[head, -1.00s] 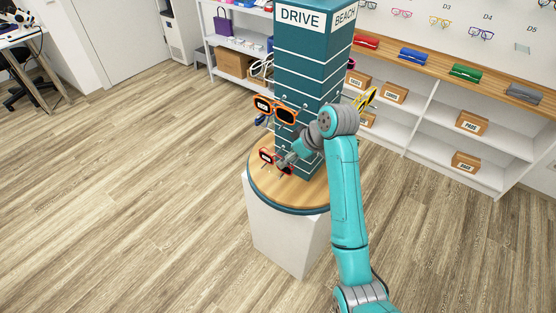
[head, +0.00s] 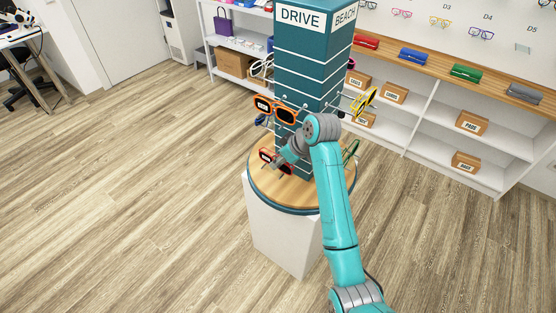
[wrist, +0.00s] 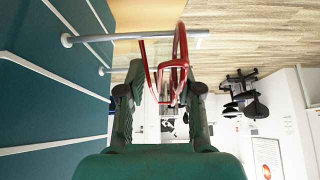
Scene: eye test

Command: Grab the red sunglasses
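The red sunglasses (head: 265,154) sit low on the front-left face of the teal display column (head: 300,75), just above its round wooden base. In the head view my gripper (head: 279,163) is at the sunglasses and covers part of them. In the wrist view the red frame (wrist: 183,63) shows at and just beyond my fingertips (wrist: 161,92), with a finger on either side. The fingers are spread apart. I see no clear grip, and cannot tell whether a finger touches the frame. A pale peg (wrist: 110,38) runs from the column to the sunglasses.
Orange sunglasses (head: 276,110) hang above the red ones, with a blue pair (head: 261,120) just below them. Yellow (head: 364,102) and green (head: 351,151) glasses are on the right side. The round wooden base (head: 272,187) lies below. The floor at left (head: 130,200) is clear.

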